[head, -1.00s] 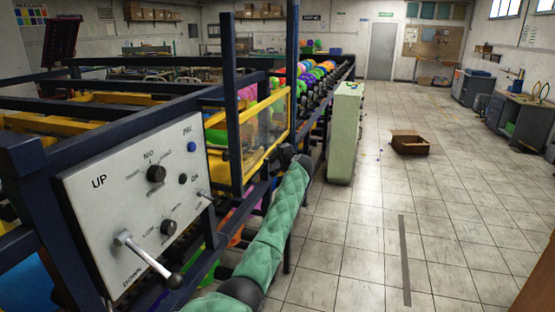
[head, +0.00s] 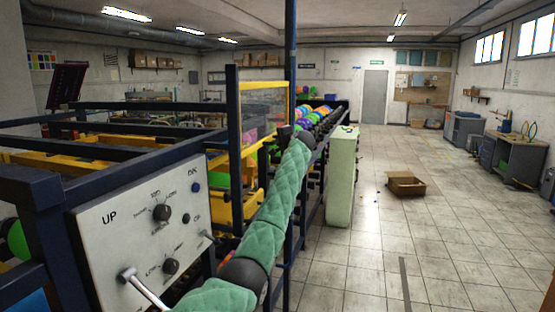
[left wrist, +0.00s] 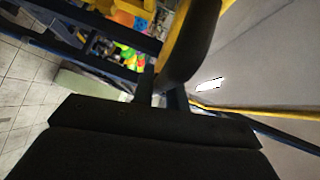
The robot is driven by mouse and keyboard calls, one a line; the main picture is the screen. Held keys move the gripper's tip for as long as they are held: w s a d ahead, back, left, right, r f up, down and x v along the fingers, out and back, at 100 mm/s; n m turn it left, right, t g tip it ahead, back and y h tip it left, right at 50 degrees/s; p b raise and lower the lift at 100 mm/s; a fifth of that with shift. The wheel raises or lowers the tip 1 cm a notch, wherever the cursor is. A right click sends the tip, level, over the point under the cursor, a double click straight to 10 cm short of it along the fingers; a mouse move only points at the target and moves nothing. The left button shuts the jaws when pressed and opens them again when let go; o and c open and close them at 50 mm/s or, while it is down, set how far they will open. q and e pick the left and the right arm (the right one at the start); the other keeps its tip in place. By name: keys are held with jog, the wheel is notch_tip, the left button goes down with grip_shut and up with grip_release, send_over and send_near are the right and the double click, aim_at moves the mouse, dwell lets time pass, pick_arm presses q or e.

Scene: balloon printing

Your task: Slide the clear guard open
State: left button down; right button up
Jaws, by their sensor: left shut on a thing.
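The clear guard (head: 264,112) is a see-through panel in a yellow frame on the dark blue machine frame, left of centre in the head view. It stands raised, above the lower yellow frame. My left arm, in green padding, reaches up to it. My left gripper (head: 286,134) is at the guard's lower right edge and shut on it; the fingers are small and partly hidden there. My right gripper is not in view.
A control panel (head: 120,230) with knobs and a lever (head: 145,288) stands at the lower left. A pale green cabinet (head: 341,180) is just right of the machine. Balloons line the rack behind.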

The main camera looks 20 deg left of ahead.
aim_at(273, 129)
pick_arm(q)
notch_tip(273, 129, up, 3)
jog(key=shift+r, duration=0.65)
jog(key=c, duration=1.7)
grip_release()
jog(key=shift+d, duration=0.1)
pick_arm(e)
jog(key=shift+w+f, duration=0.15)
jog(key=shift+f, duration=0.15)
